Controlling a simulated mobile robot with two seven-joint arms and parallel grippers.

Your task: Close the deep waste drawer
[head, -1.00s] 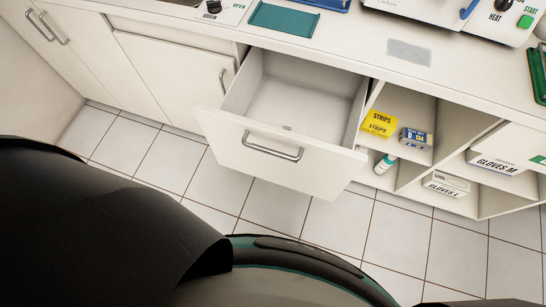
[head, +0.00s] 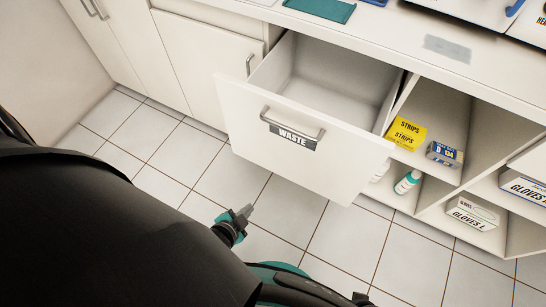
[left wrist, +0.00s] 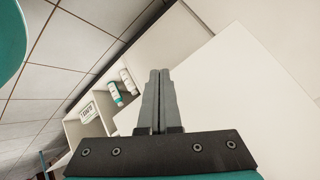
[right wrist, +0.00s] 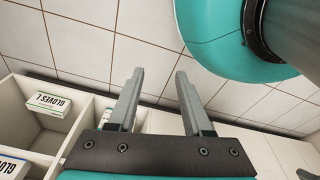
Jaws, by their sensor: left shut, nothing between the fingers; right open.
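The deep waste drawer (head: 300,165) stands pulled out of the counter in the head view, with a "WASTE" label under its bar handle (head: 292,124). Its inside looks empty. My left gripper (head: 244,212) is shut and empty, in front of and below the drawer front, apart from it in the head view. In the left wrist view its fingers (left wrist: 160,78) are together, with a pale panel (left wrist: 245,105) beyond them, likely the drawer front. My right gripper (right wrist: 156,78) is open and empty in the right wrist view, over the floor near the shelves.
Open shelves right of the drawer hold a yellow strips box (head: 406,134), a blue-and-white box (head: 444,153), bottles (head: 407,182) and glove boxes (head: 472,212). A closed cabinet door (head: 205,65) is on the left. The tiled floor (head: 150,185) before the drawer is clear.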

